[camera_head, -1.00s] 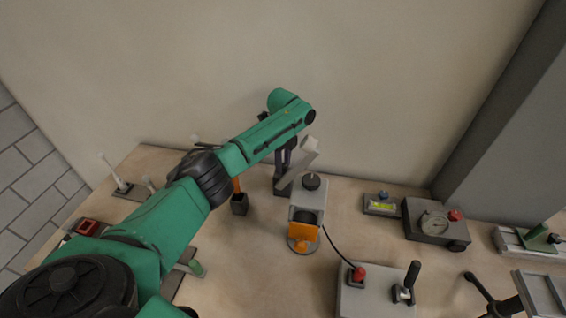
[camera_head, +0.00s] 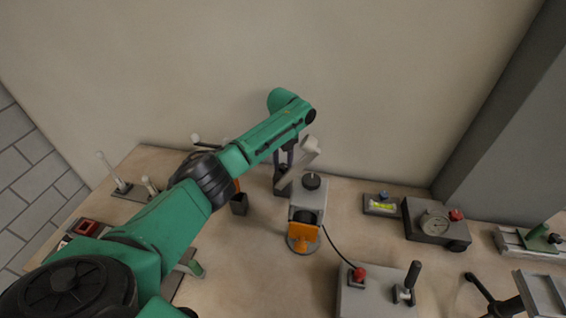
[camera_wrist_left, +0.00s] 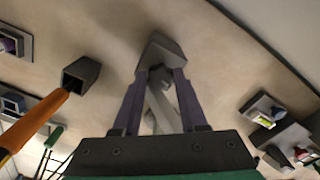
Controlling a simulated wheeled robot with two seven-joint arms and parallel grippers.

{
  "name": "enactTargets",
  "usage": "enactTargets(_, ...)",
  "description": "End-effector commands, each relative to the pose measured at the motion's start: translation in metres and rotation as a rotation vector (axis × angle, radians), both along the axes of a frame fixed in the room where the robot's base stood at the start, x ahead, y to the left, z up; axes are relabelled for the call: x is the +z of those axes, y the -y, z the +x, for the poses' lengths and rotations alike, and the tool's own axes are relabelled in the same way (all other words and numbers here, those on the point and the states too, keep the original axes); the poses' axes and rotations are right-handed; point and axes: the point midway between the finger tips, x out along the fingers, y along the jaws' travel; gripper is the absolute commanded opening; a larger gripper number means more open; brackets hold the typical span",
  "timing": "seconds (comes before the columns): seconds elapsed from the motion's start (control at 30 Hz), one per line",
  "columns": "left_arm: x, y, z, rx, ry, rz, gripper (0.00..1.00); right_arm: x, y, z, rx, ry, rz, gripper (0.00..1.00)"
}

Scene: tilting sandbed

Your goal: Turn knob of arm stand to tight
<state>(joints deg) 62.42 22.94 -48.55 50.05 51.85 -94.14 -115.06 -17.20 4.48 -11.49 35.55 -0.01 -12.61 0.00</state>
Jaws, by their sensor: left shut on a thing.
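The arm stand shows in the head view as a jointed light-grey arm (camera_head: 305,155) over a dark foot near the back wall. My left gripper (camera_head: 285,166) points down at it, with its fingers beside the light-grey arm. In the left wrist view, the two dark fingers (camera_wrist_left: 161,78) are shut at a grey block-like part (camera_wrist_left: 163,52) of the stand. Pale bars of the stand (camera_wrist_left: 160,103) show between the fingers. The knob itself is hidden or cannot be told apart between the fingertips. My right gripper is out of view.
The wall is close behind.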

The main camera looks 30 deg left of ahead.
Motion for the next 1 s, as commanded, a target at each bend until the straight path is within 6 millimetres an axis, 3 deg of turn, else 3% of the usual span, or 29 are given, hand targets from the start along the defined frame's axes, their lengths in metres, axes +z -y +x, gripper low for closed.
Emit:
enactTargets(0.3,0.001,0.001,0.001,-0.004,0.004,0.0,0.0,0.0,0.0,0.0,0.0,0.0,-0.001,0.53)
enactTargets(0.33,0.001,0.001,0.001,-0.003,0.004,0.0,0.53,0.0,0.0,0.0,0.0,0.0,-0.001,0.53)
enactTargets(0.77,0.008,0.0,0.001,-0.001,0.002,0.001,0.54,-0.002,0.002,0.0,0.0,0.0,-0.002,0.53)
enactTargets(1.0,0.057,0.0,0.001,-0.003,0.008,0.0,0.54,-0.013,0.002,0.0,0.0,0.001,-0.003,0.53)
